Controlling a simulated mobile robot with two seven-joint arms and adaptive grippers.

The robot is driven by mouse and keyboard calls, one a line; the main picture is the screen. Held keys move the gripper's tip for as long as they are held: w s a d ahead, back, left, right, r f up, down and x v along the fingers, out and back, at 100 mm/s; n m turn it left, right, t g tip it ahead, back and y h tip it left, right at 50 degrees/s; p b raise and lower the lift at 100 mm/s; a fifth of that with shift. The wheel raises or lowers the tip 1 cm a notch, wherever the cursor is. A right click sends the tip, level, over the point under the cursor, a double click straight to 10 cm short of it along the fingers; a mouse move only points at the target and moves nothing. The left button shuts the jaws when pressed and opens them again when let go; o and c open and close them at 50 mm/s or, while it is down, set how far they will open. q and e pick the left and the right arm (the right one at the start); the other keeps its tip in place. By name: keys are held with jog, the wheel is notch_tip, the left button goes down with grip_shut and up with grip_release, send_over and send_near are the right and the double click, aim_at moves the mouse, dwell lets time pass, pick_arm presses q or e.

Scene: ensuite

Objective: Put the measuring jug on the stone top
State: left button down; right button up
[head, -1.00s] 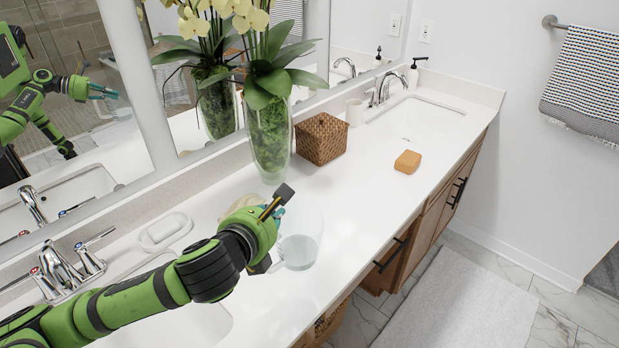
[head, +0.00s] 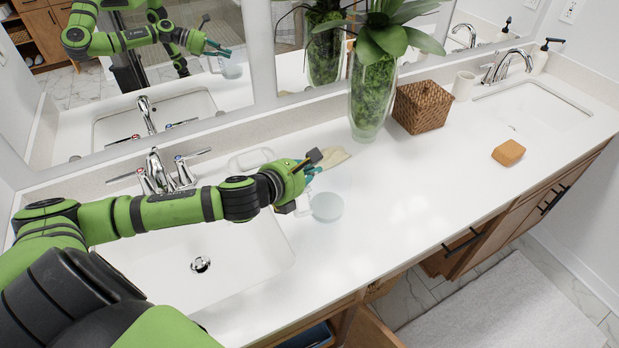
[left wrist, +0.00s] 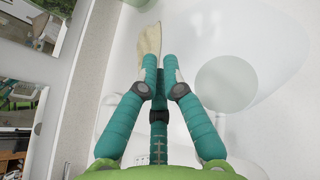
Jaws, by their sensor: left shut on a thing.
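The measuring jug (head: 327,207) is clear and hard to make out against the white stone top (head: 420,195). Its round, pale bottom shows just right of and below my left gripper (head: 313,171). In the left wrist view the jug (left wrist: 226,84) is a faint see-through shape to the right of the fingers. My left gripper (left wrist: 160,65) has its teal fingers close together, shut on the jug's clear side or handle; which part is unclear. Whether the jug's bottom touches the top cannot be told. My right gripper is out of view.
A beige cloth (head: 336,157) lies just beyond the fingers. A soap dish (head: 250,160), tap (head: 158,172) and sink (head: 225,262) are left. A plant vase (head: 371,98), wicker box (head: 421,107) and orange-brown block (head: 508,153) stand right. The top's middle is clear.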

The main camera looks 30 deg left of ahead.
pick_arm(q)
notch_tip(320, 180, down, 4)
jog(key=shift+w+a+f+p, duration=0.1)
jog(key=shift+a+p, duration=0.05)
jog(key=shift+p, duration=0.2)
jog(key=c, duration=1.4)
grip_release()
jog(key=shift+f, duration=0.1)
jog(key=shift+v, duration=6.1)
